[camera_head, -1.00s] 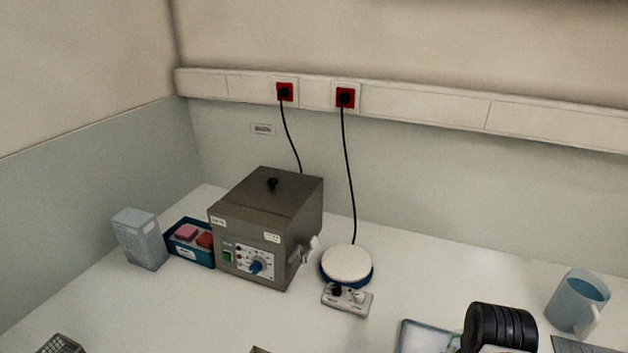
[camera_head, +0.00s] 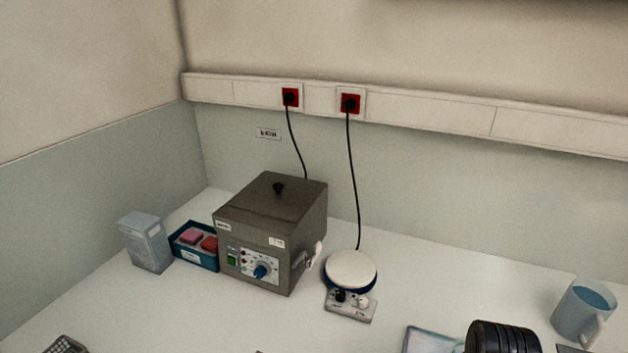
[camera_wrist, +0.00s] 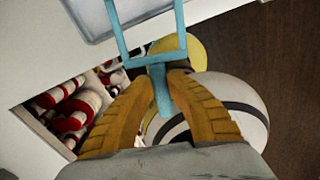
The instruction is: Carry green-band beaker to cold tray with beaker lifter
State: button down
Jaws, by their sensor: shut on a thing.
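In the wrist view, the two ribbed orange-brown fingers of my gripper (camera_wrist: 163,78) are shut on the stem of a light-blue forked tool (camera_wrist: 160,85), which looks like the beaker lifter. Its two prongs run up out of the top of the picture, so its far end is hidden. I cannot make out a green-band beaker in either view. In the head view, a shallow tray with a pale teal rim (camera_head: 428,333) is cut off by the bottom edge. I cannot tell whether it is the cold tray.
A grey metal box with a lid (camera_head: 268,235), a round white-topped plate device (camera_head: 350,270), a blue bin (camera_head: 196,258), a grey carton (camera_head: 147,242) and a blue jug (camera_head: 584,310) stand on the pale bench. Red-and-white items (camera_wrist: 75,112) lie below in the wrist view.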

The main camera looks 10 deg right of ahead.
jog(key=shift+s+a, duration=0.15)
jog(key=shift+a, duration=0.05)
jog(key=shift+s+a, duration=0.25)
jog(key=shift+s+a, duration=0.15)
jog(key=shift+p, duration=0.3)
notch_tip(320, 180, up, 7)
jog(key=p, duration=0.6)
jog(key=shift+r+p, duration=0.1)
jog(key=shift+p, duration=0.3)
